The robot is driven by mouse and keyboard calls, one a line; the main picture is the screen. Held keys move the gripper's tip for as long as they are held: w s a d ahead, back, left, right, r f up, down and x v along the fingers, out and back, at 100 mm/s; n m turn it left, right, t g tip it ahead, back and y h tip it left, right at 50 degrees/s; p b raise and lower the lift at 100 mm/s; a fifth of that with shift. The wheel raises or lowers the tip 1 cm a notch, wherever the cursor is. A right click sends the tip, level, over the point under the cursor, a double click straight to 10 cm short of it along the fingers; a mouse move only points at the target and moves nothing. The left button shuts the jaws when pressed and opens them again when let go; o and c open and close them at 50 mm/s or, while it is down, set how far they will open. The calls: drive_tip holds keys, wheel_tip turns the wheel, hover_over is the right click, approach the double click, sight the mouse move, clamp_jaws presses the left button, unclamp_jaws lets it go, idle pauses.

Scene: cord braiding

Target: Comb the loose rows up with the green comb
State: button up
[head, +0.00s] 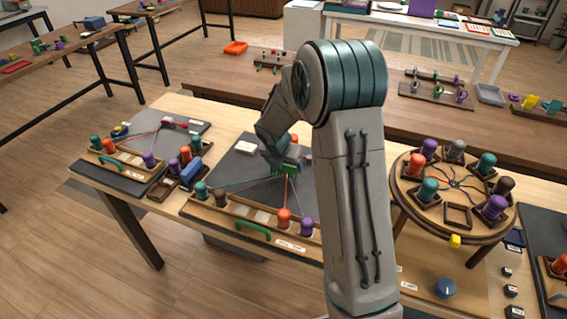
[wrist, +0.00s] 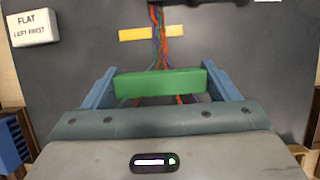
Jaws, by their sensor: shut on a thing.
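The green comb (wrist: 160,83) lies crosswise between the two blue fingers of my gripper (wrist: 158,88), which is shut on it. The comb also shows in the head view (head: 287,170), over the dark braiding board (head: 245,172). In the wrist view the cords (wrist: 160,40), red, blue and green, run down from the top edge and pass behind the comb, spreading out below it. Whether its teeth sit between the cords is hidden. Coloured bobbins, among them an orange one (head: 283,219), stand along the board's front wooden rack (head: 262,229). My arm hides the board's right side.
A card (wrist: 33,27) reading "FLAT LEFT FIRST" lies left of the cords. A yellow strip (wrist: 135,34) lies beside the cords. A second braiding board (head: 150,140) is to the left, and a round stand (head: 440,205) with several bobbins is to the right.

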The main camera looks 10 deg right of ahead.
drive_tip(key=r+p, duration=0.4)
drive_tip(key=r, duration=0.1)
drive_tip(key=r+p, duration=0.2)
drive_tip(key=shift+s+a+r+p, duration=0.25)
drive_tip(key=shift+s+r+p, duration=0.05)
drive_tip(key=shift+s+r, duration=0.1)
drive_tip(key=shift+f, duration=0.1)
drive_tip(key=m, duration=0.2)
drive_tip(key=m+g+h, duration=0.1)
drive_tip(key=shift+s+d+f+m, duration=0.2)
drive_tip(key=shift+d+f+m, duration=0.1)
drive_tip(key=shift+m, duration=0.1)
drive_tip(key=s+a+m+g+y, duration=0.1)
drive_tip(key=s+m+g, duration=0.1)
drive_tip(key=m, duration=1)
drive_tip(key=s+a+f+m+g+y, duration=0.1)
drive_tip(key=m+g, duration=0.4)
drive_tip(key=m, duration=0.8)
drive_tip(key=shift+s+a+f+y, duration=0.15)
drive_tip(key=shift+s+a+y, duration=0.2)
drive_tip(key=shift+s+y, duration=0.6)
drive_tip(key=shift+s, duration=0.15)
